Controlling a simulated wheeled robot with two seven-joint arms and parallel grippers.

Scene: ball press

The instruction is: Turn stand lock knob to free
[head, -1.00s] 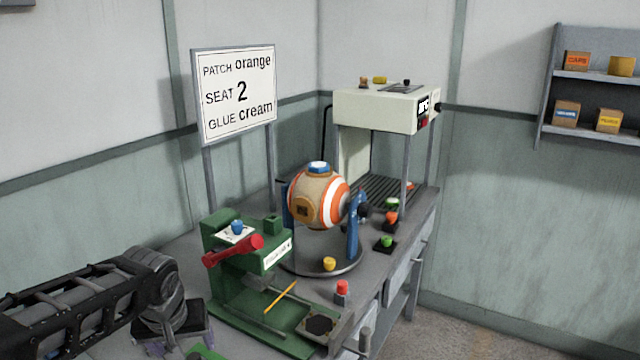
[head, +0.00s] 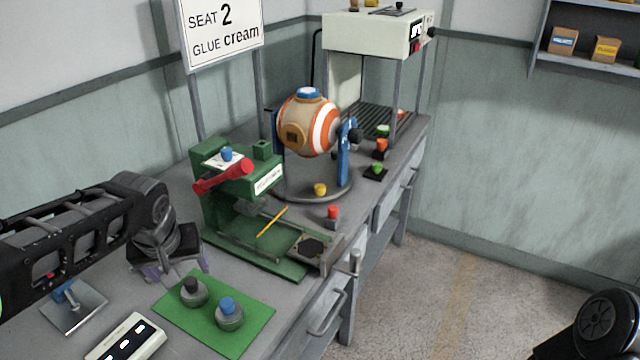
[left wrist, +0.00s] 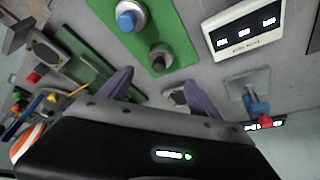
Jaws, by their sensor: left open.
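The ball (head: 308,126), orange, white and tan with a blue cap, sits in a stand with blue posts (head: 343,160) on a round grey base. A dark knob (head: 357,136) shows at the right post; I cannot read its setting or tell whether it is the lock knob. My left gripper (head: 168,268) is open and empty above the table, left of the green press and well away from the stand. Its purple fingers also show in the left wrist view (left wrist: 160,92). My right gripper is out of view.
The green press (head: 240,200) with a red lever stands between my left gripper and the stand. A green mat (head: 215,338) with two knobbed weights, a white display box (head: 125,338) and a metal plate (head: 75,312) lie in front. Small coloured pieces sit right of the stand.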

